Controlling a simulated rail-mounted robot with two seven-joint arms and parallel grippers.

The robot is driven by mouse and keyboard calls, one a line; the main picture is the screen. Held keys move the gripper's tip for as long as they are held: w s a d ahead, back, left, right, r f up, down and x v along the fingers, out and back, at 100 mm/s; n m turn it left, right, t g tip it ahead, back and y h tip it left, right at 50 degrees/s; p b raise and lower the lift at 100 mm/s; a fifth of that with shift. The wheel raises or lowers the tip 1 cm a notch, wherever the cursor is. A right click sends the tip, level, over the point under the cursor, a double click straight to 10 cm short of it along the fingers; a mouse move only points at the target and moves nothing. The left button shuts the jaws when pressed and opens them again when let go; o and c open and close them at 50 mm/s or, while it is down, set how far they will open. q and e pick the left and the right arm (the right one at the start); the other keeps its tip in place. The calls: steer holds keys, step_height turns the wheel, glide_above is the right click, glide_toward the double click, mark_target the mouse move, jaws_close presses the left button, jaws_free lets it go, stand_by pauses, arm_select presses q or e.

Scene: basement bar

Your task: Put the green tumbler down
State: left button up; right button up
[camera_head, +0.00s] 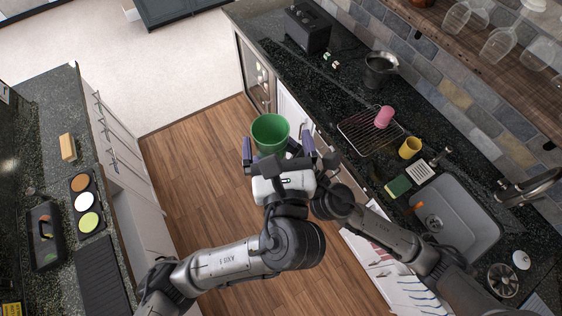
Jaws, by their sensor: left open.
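The green tumbler (270,133) is wide-mouthed and shows over the wooden floor, between the counters, with its rim toward the camera. My left gripper (278,150) is open, with one purple-tipped finger on each side of the tumbler's lower part. A gap shows on the left side; whether the right finger touches it I cannot tell. The tumbler's bottom is partly hidden by the gripper. My right arm comes in from the right and ends behind the left wrist; its gripper does not show.
The right counter (345,95) holds a wire rack (352,128) with a pink cup (384,117), a yellow cup (410,148), a green sponge (398,186), a pot (380,68) and a sink (465,215). The left counter (45,105) holds a tray of coloured discs (86,202).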

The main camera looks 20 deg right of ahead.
arm_select(q)
steer(key=shift+w+d, duration=0.1)
steer(key=shift+w, duration=0.8)
steer(key=shift+d, duration=0.1)
steer(key=c, duration=1)
steer(key=shift+c, duration=0.5)
arm_select(e)
steer(key=o, duration=0.9)
steer(key=shift+c, duration=0.2)
steer(key=o, duration=0.3)
steer(key=shift+o, duration=0.2)
